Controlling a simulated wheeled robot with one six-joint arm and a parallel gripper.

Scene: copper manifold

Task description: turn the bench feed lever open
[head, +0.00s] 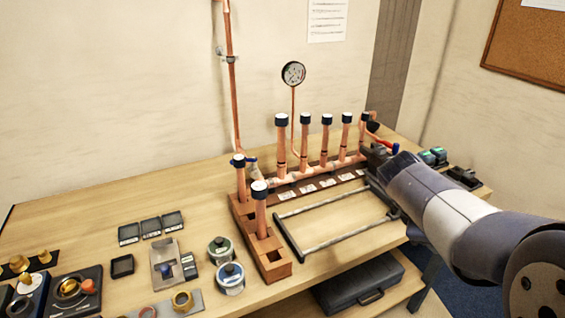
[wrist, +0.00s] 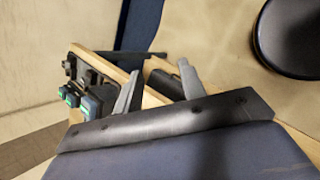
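A small blue lever (head: 251,159) sits at the left end of the copper manifold (head: 320,167), by the foot of the wall pipe. A red lever (head: 373,127) shows at the manifold's right end. I cannot tell from the pictures which is the bench feed lever. My gripper and arm partly hide the manifold's right end.
Capped copper uprights (head: 305,135) and a pressure gauge (head: 293,73) rise along the manifold. A grey bar frame (head: 335,235) lies in front. Green-topped devices (head: 433,156) sit at right, also in the wrist view (wrist: 85,98). Tins (head: 230,278) and fittings crowd the front left.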

